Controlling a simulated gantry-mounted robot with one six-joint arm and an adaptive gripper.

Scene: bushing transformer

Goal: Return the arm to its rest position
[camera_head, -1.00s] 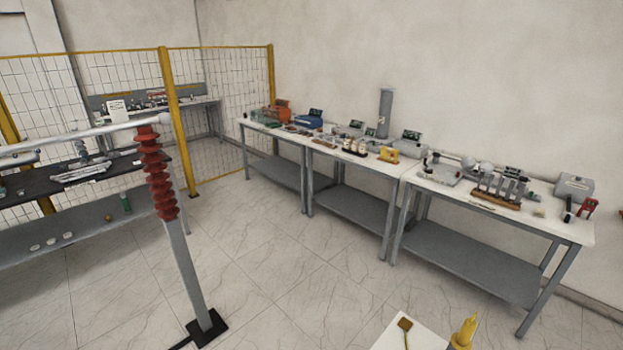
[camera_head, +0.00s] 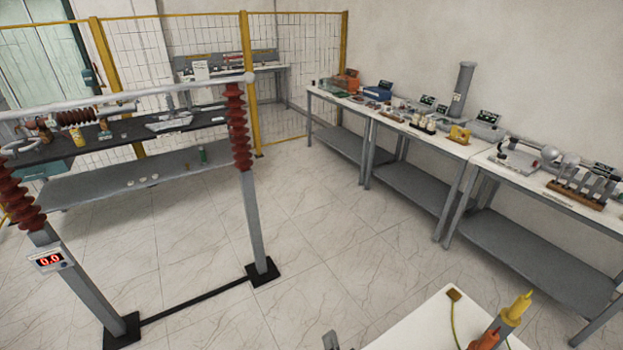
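My arm and gripper do not show clearly in the head view. A small grey part (camera_head: 330,341) pokes up at the bottom edge, mostly cut off by the frame. I cannot tell what it belongs to. No gripper fingers can be made out, so whether the gripper holds anything is hidden.
A white table (camera_head: 408,333) at the bottom carries a yellow-tipped tool (camera_head: 513,309) and an orange piece (camera_head: 486,339). A red-ribbed bushing post (camera_head: 239,130) and a second post (camera_head: 18,201) with a display (camera_head: 50,260) stand left. Workbenches (camera_head: 423,138) line the right wall. The middle floor is clear.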

